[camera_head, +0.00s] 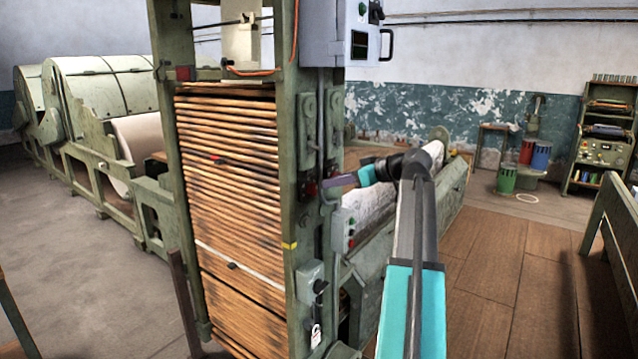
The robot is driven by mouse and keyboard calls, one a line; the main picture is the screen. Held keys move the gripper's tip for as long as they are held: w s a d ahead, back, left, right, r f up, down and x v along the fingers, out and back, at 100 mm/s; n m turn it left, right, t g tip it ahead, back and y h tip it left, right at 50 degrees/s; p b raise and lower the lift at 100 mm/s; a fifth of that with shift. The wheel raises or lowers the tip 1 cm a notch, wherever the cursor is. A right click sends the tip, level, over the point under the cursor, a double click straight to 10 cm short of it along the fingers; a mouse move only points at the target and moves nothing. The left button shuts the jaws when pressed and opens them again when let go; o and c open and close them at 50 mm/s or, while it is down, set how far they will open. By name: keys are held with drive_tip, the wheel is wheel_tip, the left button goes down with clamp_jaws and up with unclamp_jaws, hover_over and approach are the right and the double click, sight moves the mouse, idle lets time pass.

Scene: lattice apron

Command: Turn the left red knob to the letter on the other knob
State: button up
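A small red knob (311,189) sits on the green machine post (305,225), left of my gripper. A second small red spot shows by the gripper's tip and may be the other knob, but it is mostly hidden. No letter on either can be read at this size. My gripper (333,187) reaches in from the right at the end of my teal and dark arm, its tip close to the post's right side. I cannot tell whether it touches a knob, or whether its fingers are apart.
A stack of wooden slats (230,190) fills the frame left of the post. A small button box (343,230) and a grey switch box (310,285) are below the gripper. A large grey cabinet (335,30) hangs above. The wooden floor (520,270) at right is clear.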

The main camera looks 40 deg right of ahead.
sight(316, 185)
drive_tip(key=p+x, duration=0.1)
drive_tip(key=x, duration=0.5)
drive_tip(key=shift+w, duration=0.35)
drive_tip(key=shift+a+f, duration=0.1)
drive_tip(key=shift+s, duration=0.1)
clamp_jaws()
